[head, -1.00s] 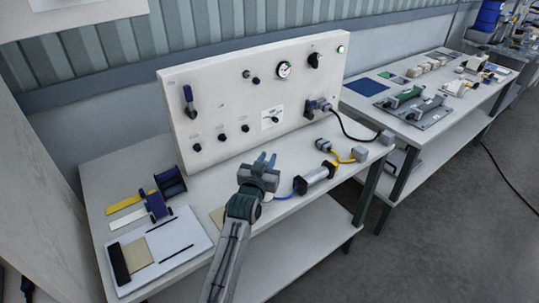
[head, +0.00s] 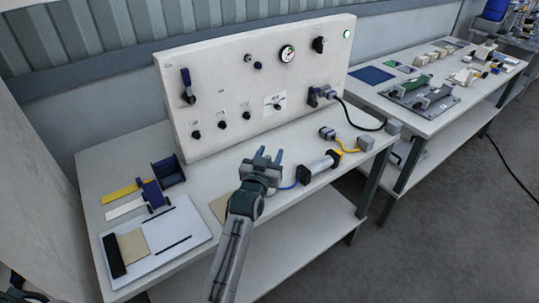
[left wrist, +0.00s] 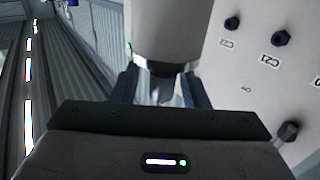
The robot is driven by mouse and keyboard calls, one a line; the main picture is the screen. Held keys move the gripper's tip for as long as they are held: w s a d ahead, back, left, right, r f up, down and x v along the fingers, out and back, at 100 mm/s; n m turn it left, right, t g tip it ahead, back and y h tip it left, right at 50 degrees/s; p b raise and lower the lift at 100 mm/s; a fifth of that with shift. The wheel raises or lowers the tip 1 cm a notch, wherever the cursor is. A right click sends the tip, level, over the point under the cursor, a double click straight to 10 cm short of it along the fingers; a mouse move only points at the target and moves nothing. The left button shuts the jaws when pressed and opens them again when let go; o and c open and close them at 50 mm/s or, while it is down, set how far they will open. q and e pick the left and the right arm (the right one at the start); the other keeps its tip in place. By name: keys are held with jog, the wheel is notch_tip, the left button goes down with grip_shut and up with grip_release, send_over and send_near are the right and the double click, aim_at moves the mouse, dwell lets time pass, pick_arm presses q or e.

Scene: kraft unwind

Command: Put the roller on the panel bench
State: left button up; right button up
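The panel bench (head: 225,180) is a pale bench with an upright control panel (head: 225,85) at its back. A dark blue spool-like piece (head: 170,171) and a smaller blue piece (head: 152,195) stand on its left part. One may be the roller; I cannot tell which. My right gripper is not in view.
A white board (head: 178,225) with a black bar (head: 113,256) and a brown sheet (head: 133,246) lies at front left. A silver cylinder with dark ends (head: 320,164) and cabled connectors lie to the right. A second bench (head: 450,115) stands beyond.

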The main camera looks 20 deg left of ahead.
pick_arm(q)
jog(key=shift+s+f, duration=0.15)
jog(key=s+b, duration=0.3)
jog(key=s, duration=0.8)
jog(key=shift+s, duration=0.3)
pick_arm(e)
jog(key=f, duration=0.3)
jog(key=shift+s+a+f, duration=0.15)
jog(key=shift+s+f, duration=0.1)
pick_arm(q)
jog(key=shift+a, duration=0.1)
